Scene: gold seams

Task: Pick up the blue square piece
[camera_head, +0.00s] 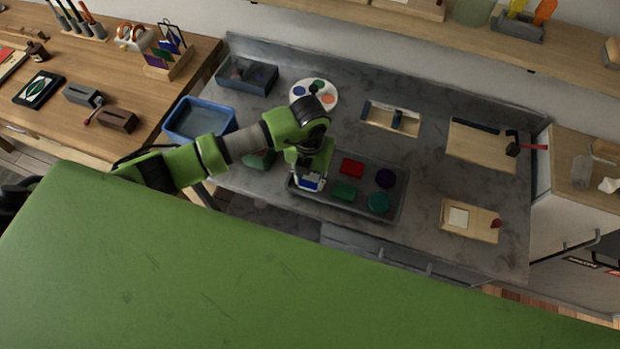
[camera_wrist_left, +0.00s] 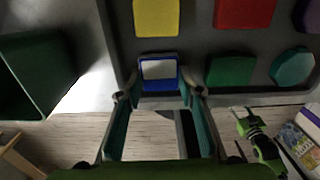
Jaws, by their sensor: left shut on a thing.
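The blue square piece (camera_wrist_left: 158,86) is between the two fingertips of my left gripper (camera_wrist_left: 159,95) in the left wrist view, with a bright patch on its face. In the head view the blue piece (camera_head: 309,184) shows below my left gripper (camera_head: 310,177), at the left end of the grey tray (camera_head: 400,208). The gripper is shut on it. I cannot tell whether the piece touches the tray floor.
The tray also holds a red piece (camera_head: 352,168), a green piece (camera_head: 344,191), a purple round piece (camera_head: 385,179) and a teal piece (camera_head: 379,203). A yellow piece (camera_wrist_left: 156,17) shows in the wrist view. A blue basin (camera_head: 200,119) stands left.

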